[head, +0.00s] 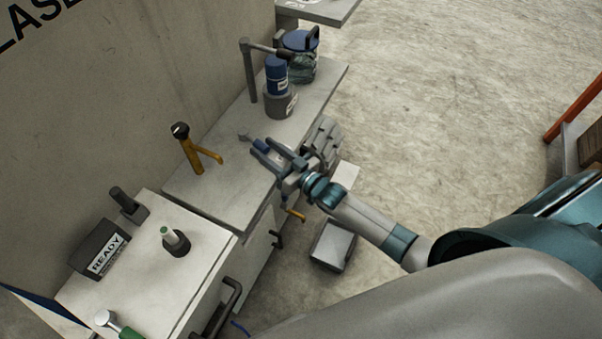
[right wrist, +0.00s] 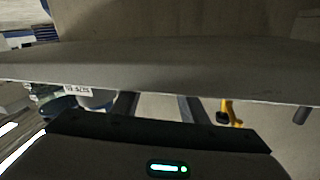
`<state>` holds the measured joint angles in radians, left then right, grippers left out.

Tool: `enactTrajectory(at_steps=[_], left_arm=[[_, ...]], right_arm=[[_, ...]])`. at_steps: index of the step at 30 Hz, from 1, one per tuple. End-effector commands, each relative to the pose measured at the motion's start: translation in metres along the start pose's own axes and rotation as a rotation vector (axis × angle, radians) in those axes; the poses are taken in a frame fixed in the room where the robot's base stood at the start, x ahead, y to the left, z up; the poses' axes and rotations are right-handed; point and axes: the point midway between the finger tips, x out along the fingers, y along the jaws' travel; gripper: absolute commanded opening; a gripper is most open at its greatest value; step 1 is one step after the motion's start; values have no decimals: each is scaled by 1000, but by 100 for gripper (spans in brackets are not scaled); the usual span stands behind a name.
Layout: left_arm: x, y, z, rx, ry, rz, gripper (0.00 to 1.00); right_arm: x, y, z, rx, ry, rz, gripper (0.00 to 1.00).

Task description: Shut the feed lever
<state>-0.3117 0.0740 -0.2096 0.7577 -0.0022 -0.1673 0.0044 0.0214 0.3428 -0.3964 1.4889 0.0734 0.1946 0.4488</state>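No label marks the feed lever. An upright orange-yellow piece (head: 190,150) with a black top and a side arm stands on the grey bench (head: 222,190). A grey post (head: 249,75) with a sideways arm and dark grip stands at the far end. My right gripper (head: 262,146) appears over the bench's front edge, apart from both. In the right wrist view its two fingers (right wrist: 156,100) are spread with nothing between them; their tips meet the line of a grey slab's edge (right wrist: 60,98). A yellow piece (right wrist: 230,113) shows beside them. My left gripper is out of view.
A blue cylinder (head: 277,75) on a grey round base stands by the post, with a blue-lidded container (head: 300,42) behind. An orange handle (head: 295,215) hangs below the bench edge. A READY sign (head: 104,255) stands on the nearer cabinet. A wall bounds the left.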

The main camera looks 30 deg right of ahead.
Motion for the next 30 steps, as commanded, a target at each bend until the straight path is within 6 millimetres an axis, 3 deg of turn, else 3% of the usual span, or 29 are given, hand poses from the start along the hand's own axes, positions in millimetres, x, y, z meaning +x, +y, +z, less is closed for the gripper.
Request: enactTrajectory(at_steps=[18,24,30], left_arm=[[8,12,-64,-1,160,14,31],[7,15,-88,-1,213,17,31],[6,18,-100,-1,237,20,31]], right_arm=[[-115,0,2,0,-1,-1,40],[-140,0,1,-1,0,-1,40],[-151,0,-1,-2,2,-1,40]])
